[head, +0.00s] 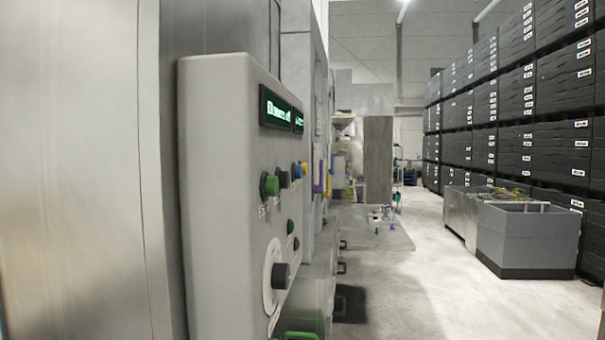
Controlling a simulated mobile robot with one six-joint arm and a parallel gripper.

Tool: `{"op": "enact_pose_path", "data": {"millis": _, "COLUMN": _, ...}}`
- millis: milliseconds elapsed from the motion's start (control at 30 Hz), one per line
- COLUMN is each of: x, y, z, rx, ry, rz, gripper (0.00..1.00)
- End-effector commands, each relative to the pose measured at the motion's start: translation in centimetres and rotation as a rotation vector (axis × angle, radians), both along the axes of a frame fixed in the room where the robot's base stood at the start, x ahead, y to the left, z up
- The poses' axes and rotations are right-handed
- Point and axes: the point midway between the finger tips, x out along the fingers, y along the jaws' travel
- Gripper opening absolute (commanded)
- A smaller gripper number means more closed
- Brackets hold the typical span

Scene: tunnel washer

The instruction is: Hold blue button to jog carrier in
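A grey control panel (222,200) stands close in front of me at left, seen at a steep angle. A small blue button (304,168) seems to sit at the far end of its upper button row, partly behind a yellow button (297,171). A dark button (284,179) and a green button (270,185) are nearer in the same row. A green-lit display (280,110) is above them; its text is too small to read surely. My gripper is not in view, and no carrier can be made out.
A black knob (281,276) sticks out low on the panel, below small green and orange buttons. A green handle-like part (300,335) shows at the bottom edge. Grey bins (527,238) and stacked black crates (515,95) line the right. The floor (420,285) between is clear.

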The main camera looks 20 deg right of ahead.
Motion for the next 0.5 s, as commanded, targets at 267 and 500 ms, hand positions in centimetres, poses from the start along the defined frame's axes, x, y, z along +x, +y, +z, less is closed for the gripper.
{"op": "enact_pose_path", "data": {"millis": 267, "x": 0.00, "y": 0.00, "z": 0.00, "rx": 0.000, "ry": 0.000, "rz": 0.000, "gripper": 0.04}}
{"op": "enact_pose_path", "data": {"millis": 500, "x": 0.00, "y": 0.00, "z": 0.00, "rx": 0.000, "ry": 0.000, "rz": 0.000, "gripper": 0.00}}
